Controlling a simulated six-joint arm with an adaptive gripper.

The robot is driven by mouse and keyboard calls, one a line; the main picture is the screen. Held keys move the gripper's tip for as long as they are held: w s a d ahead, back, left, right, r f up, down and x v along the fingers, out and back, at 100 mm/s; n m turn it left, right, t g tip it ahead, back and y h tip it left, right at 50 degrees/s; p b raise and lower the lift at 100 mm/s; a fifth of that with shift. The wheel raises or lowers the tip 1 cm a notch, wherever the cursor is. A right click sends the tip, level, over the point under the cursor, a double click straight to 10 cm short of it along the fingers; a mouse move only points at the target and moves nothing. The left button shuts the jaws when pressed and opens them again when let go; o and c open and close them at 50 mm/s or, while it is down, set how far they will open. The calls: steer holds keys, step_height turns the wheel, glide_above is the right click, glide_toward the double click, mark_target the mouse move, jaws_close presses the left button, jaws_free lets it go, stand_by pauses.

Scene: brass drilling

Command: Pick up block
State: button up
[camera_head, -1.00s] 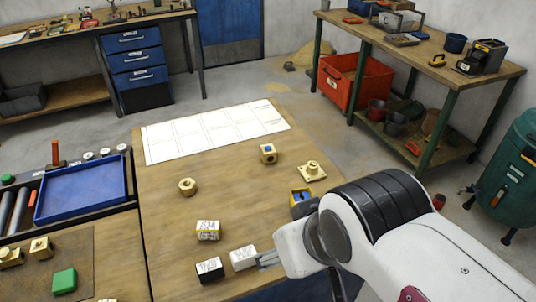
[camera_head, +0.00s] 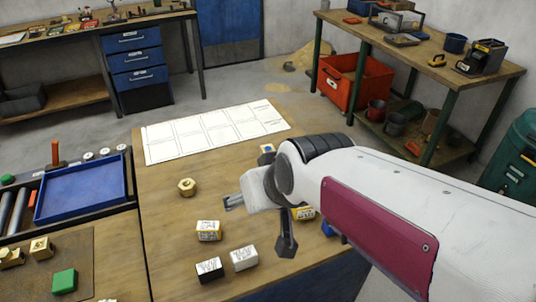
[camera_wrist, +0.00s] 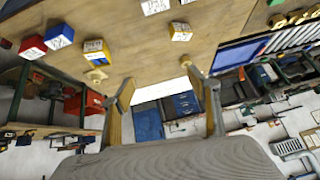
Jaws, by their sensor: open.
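Several labelled blocks stand on the wooden table. A white block (camera_head: 244,257) and a black block with a white label (camera_head: 209,268) sit side by side near the front edge. A brass-yellow block (camera_head: 208,230) stands behind them. Another yellow block (camera_head: 305,213) is partly hidden by my arm. The wrist view also shows a red block (camera_wrist: 32,47) and a blue block (camera_wrist: 59,36), both with white labels. My gripper (camera_wrist: 157,82) is open and empty, its fingers spread. In the head view it is above the table, behind the white block and apart from it.
A blue tray (camera_head: 80,192) stands at the left, with a green block (camera_head: 64,281) in front. A red bin (camera_head: 355,82) is under the back-right bench. The table's middle left is clear.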

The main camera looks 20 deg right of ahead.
steer(key=w+d+f+m+t, duration=0.1)
steer(key=w+f+t, duration=0.1)
steer(key=w, duration=0.9)
steer(key=m+t+h, duration=0.2)
steer(key=m+h, duration=0.2)
steer(key=h, duration=0.2)
glide_toward(268, 150)
steer(key=shift+w+f, duration=0.25)
steer(key=shift+w, duration=0.3)
steer(key=shift+w+f, duration=0.3)
steer(key=shift+w, duration=0.25)
steer(key=shift+w+d+f+h, duration=0.1)
steer(key=shift+d+f+h, duration=0.4)
steer(key=shift+d, duration=0.05)
steer(key=shift+t, duration=0.3)
steer(key=shift+x, duration=1.3)
steer(key=shift+w+f, duration=0.1)
steer(key=shift+w, duration=0.05)
steer(key=shift+x, duration=2.45)
